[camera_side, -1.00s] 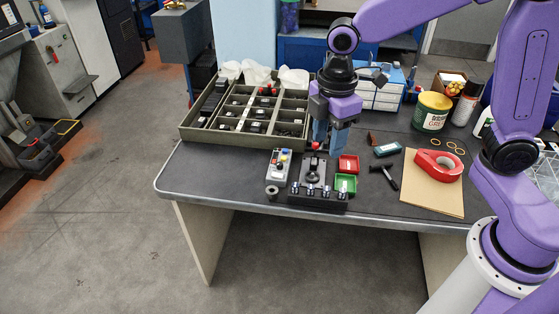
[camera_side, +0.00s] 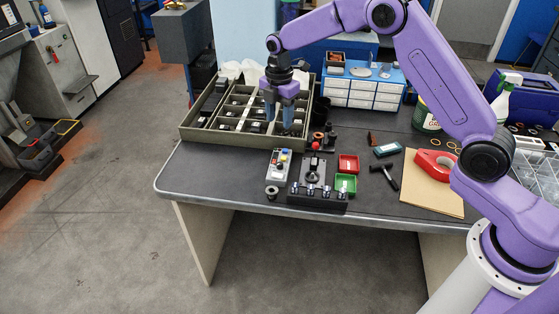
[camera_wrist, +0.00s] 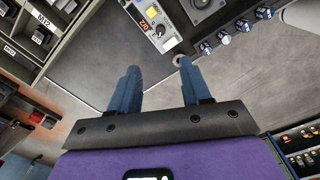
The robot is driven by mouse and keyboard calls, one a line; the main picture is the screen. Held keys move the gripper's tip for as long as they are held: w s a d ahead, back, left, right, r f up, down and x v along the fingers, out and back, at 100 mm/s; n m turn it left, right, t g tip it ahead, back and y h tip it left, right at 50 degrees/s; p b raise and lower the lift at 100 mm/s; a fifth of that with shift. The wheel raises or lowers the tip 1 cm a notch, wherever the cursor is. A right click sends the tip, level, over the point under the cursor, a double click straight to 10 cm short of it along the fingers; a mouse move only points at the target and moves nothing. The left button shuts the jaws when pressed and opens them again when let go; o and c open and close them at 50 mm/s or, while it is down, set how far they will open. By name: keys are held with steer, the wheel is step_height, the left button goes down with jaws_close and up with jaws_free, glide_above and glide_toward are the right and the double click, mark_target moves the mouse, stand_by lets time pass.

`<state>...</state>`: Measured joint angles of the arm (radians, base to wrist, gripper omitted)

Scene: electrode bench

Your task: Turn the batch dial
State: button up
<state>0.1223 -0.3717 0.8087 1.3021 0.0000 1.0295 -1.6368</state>
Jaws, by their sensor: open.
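A small grey control box (camera_side: 278,167) with coloured buttons stands on the bench in front of the compartment tray.
The compartment tray (camera_side: 228,138) is behind the box. A black fixture (camera_side: 318,198) with several silver-topped knobs stands to its right, a black ring (camera_side: 272,191) in front. Red (camera_side: 349,164) and green (camera_side: 345,184) bins sit farther right. The bench's left front is clear.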

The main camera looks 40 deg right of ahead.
mark_target(280, 164)
step_height(280, 164, down, 16)
steer(key=shift+f, duration=0.2)
stand_by(0.4)
jaws_close()
